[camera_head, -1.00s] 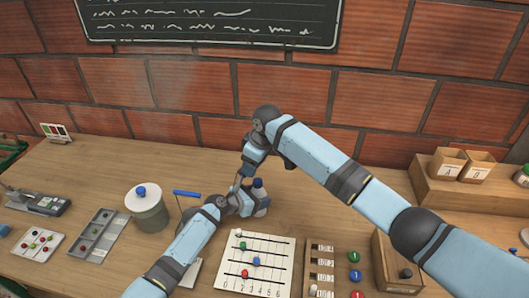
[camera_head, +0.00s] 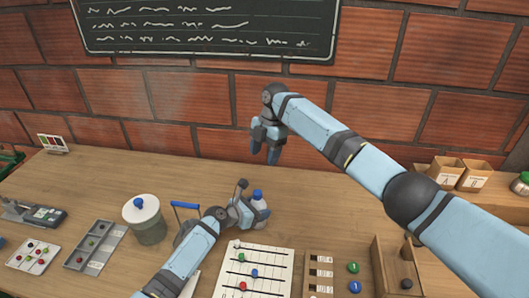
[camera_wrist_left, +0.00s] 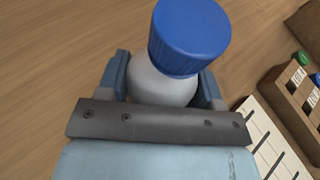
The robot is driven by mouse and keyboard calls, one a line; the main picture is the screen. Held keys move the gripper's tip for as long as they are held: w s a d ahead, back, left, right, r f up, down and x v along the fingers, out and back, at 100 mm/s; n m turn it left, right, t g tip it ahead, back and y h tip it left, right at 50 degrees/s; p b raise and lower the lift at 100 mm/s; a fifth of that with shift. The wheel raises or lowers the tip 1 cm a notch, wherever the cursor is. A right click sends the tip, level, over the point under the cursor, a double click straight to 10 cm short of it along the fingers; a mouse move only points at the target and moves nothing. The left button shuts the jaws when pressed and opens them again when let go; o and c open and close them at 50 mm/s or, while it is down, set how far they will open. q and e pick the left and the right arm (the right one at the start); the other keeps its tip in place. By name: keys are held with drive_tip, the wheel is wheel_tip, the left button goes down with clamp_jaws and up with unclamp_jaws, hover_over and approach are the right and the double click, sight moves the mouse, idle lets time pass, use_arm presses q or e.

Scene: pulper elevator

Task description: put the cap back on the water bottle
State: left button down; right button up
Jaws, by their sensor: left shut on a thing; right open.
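The water bottle (camera_head: 262,213) stands on the table, white with a blue cap (camera_head: 257,194) on its top. My left gripper (camera_head: 254,214) is shut around the bottle's body from the left. The left wrist view shows the bottle (camera_wrist_left: 158,84) between the two fingers, with the ribbed blue cap (camera_wrist_left: 190,37) over its neck. The cap looks seated on the mouth; how tightly I cannot tell. My right gripper (camera_head: 265,151) is open and empty, raised above and behind the bottle, apart from the cap.
A graph board (camera_head: 255,287) with coloured pieces lies in front of the bottle. A lidded pot (camera_head: 149,226) and a grey tray (camera_head: 83,258) are to the left. A wooden box (camera_head: 392,285) is at the front right. The table behind the bottle is clear.

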sight(257, 191)
use_arm(q)
drive_tip(key=shift+a, duration=0.1)
use_arm(e)
drive_tip(key=shift+f, duration=0.1)
drive_tip(key=x, duration=1.2)
use_arm(q)
drive_tip(key=shift+d, duration=0.2)
use_arm(e)
drive_tip(key=c, duration=1.1)
use_arm(q)
drive_tip(key=shift+s, duration=0.1)
use_arm(e)
drive_tip(key=m, duration=0.2)
drive_tip(key=shift+m+t+y, duration=0.3)
use_arm(q)
drive_tip(key=shift+d, duration=0.15)
use_arm(e)
drive_tip(key=m+t, duration=0.1)
drive_tip(key=m, duration=0.3)
drive_tip(key=shift+s, duration=0.15)
drive_tip(key=m+t, duration=0.1)
drive_tip(key=m, duration=0.3)
drive_tip(key=shift+m, duration=0.4)
drive_tip(key=o, duration=1)
drive_tip(key=shift+o, duration=0.3)
drive_tip(key=shift+d, duration=0.1)
